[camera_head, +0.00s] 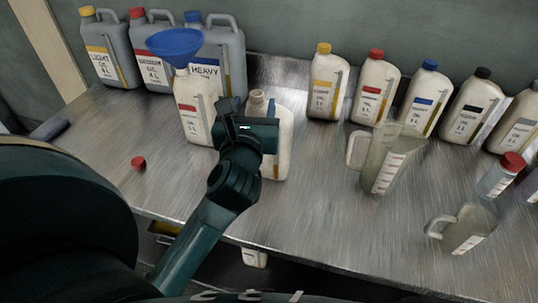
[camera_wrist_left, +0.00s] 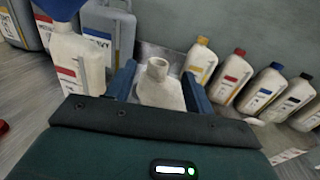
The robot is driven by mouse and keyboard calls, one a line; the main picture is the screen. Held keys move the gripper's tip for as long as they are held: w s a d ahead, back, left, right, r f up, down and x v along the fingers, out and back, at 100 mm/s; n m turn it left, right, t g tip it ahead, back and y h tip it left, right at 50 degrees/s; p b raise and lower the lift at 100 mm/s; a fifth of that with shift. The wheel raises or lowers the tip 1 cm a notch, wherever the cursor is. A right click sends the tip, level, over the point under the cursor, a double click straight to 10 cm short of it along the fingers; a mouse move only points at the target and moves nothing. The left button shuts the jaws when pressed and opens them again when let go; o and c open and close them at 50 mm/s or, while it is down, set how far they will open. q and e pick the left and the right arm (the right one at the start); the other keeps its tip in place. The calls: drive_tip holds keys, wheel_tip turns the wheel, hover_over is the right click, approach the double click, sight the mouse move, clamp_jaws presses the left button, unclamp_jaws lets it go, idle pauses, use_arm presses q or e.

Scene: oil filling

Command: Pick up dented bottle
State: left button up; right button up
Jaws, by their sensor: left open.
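An uncapped white bottle (camera_head: 284,145) stands upright on the metal table, partly hidden behind my left gripper (camera_head: 256,112). Its open neck and shoulders also show in the left wrist view (camera_wrist_left: 160,92). There my left gripper (camera_wrist_left: 159,80) is open, with one finger on each side of this bottle; I cannot tell whether they touch it. No clear dent shows from these angles. My right gripper is not in view.
A white bottle (camera_head: 190,118) with a blue funnel (camera_head: 175,44) stands close on the left. Large grey jugs (camera_head: 108,55) stand behind it. Several capped bottles (camera_head: 371,90) line the back right. A measuring jug (camera_head: 388,160) stands right. A red cap (camera_head: 138,163) lies at left.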

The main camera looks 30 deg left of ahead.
sight(258, 92)
use_arm(q)
drive_tip(key=shift+x, duration=1.1)
drive_tip(key=x, duration=0.2)
drive_tip(key=f+x, duration=0.1)
drive_tip(key=x, duration=0.2)
drive_tip(key=shift+w+a+f, duration=0.1)
drive_tip(key=shift+w+a, duration=0.05)
drive_tip(key=shift+w, duration=0.05)
clamp_jaws()
